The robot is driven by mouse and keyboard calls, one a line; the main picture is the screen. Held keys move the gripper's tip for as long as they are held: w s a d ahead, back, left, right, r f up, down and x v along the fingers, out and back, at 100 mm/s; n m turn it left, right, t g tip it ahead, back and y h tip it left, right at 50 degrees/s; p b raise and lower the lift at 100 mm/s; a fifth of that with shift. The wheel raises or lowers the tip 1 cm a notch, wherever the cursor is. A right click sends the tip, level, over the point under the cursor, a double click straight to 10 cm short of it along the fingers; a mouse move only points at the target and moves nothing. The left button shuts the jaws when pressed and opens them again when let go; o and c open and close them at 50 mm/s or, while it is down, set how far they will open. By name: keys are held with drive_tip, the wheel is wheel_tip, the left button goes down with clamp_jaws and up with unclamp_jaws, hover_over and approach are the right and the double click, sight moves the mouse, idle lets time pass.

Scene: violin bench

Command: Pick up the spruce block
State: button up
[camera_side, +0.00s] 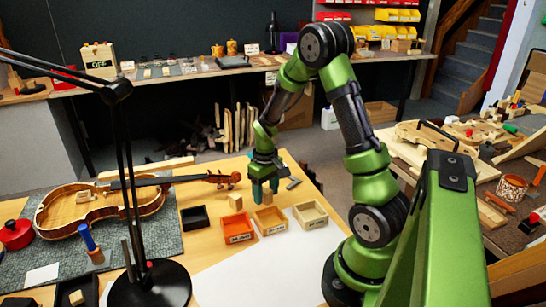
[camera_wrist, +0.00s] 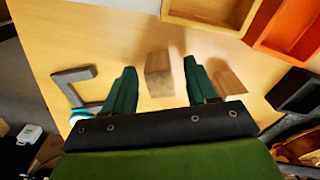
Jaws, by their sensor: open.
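My gripper (camera_side: 265,185) points down at the bench, its green fingers apart. In the wrist view a wooden block (camera_wrist: 158,72) stands between the open fingers (camera_wrist: 159,66), with visible gaps on both sides. In the side view this block (camera_side: 257,195) is partly hidden by the fingers. A second wooden block (camera_wrist: 228,80) stands just outside the right finger in the wrist view, and to the left of my gripper in the side view (camera_side: 235,202). I cannot tell from labels or colour which block is the spruce one.
An orange box (camera_side: 238,226), two wooden boxes (camera_side: 270,221) and a black tray (camera_side: 195,218) stand near the blocks. A grey angled metal tool (camera_wrist: 72,86) lies beyond the left finger. A violin (camera_side: 85,207) lies on a grey mat, and a black lamp (camera_side: 150,285) stands in front.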

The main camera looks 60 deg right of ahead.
drive_tip(key=shift+f, duration=0.1)
drive_tip(key=shift+c, duration=0.4)
drive_tip(key=c, duration=0.9)
drive_tip(key=shift+c, duration=0.2)
